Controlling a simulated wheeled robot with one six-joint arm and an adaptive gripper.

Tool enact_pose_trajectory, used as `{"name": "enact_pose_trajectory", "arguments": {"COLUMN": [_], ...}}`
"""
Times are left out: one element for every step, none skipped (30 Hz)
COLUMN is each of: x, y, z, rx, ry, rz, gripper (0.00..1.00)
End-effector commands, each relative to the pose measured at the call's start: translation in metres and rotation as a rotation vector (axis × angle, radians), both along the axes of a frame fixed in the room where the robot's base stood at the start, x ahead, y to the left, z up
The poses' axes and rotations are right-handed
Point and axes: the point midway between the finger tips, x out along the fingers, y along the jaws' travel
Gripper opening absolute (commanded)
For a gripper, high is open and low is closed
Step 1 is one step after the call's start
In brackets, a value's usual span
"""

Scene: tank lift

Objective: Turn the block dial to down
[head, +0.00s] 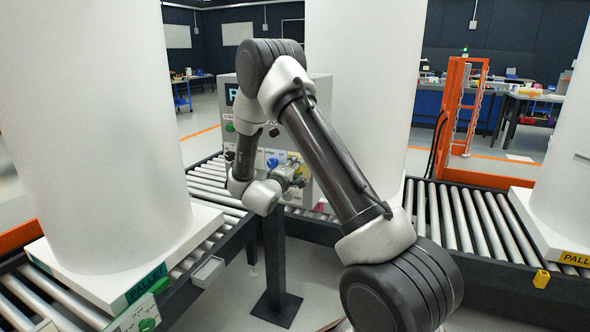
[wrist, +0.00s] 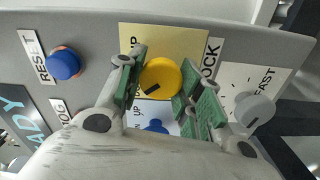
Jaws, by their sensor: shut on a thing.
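The yellow block dial (wrist: 161,77) sits on a pale yellow plate in the wrist view. Its label is partly hidden, with "OCK" showing. A short black mark on the dial's face slants toward the lower left. My gripper (wrist: 160,84) has its green-padded fingers on either side of the dial and is shut on it. In the head view my gripper (head: 287,174) is at the front of the control box (head: 318,100), and my arm covers much of that box.
A blue reset button (wrist: 63,65), a grey knob marked FAST (wrist: 256,109) and a blue knob (wrist: 156,126) are close to the fingers. In the head view, a large white tank (head: 90,130) stands left, and roller conveyors (head: 460,215) run on both sides.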

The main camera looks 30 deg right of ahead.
Motion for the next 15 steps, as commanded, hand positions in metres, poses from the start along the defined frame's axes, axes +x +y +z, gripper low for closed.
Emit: {"name": "enact_pose_trajectory", "arguments": {"x": [0.0003, 0.0003, 0.0002, 0.0002, 0.0002, 0.0002, 0.0002, 0.0002, 0.0002, 0.0002, 0.0001, 0.0001, 0.0001, 0.0001, 0.0001], "y": [0.0007, 0.0007, 0.0008, 0.0008, 0.0008, 0.0008, 0.0008, 0.0008, 0.0008, 0.0008, 0.0007, 0.0007, 0.0006, 0.0006, 0.0004], "z": [-0.0006, -0.0006, -0.0006, -0.0006, -0.0007, -0.0007, -0.0007, -0.0007, -0.0007, -0.0007, -0.0007, -0.0006, -0.0006, -0.0005, -0.0005], "rx": [0.000, -0.001, -0.001, -0.001, -0.001, 0.000, 0.000, 0.000, 0.000, 0.000, 0.000, 0.000, 0.000, -0.001, -0.001], "ry": [0.003, 0.003, 0.003, 0.003, 0.003, 0.003, 0.003, 0.003, 0.003, 0.003, 0.003, 0.003, 0.003, 0.002, 0.002], "rz": [0.002, 0.002, 0.002, 0.002, 0.002, 0.002, 0.002, 0.002, 0.002, 0.002, 0.002, 0.002, 0.001, 0.001, 0.001], "gripper": [0.12, 0.12, 0.12, 0.12, 0.12, 0.12, 0.12, 0.12, 0.12, 0.41, 0.47, 0.54, 0.58, 0.58, 0.58]}}
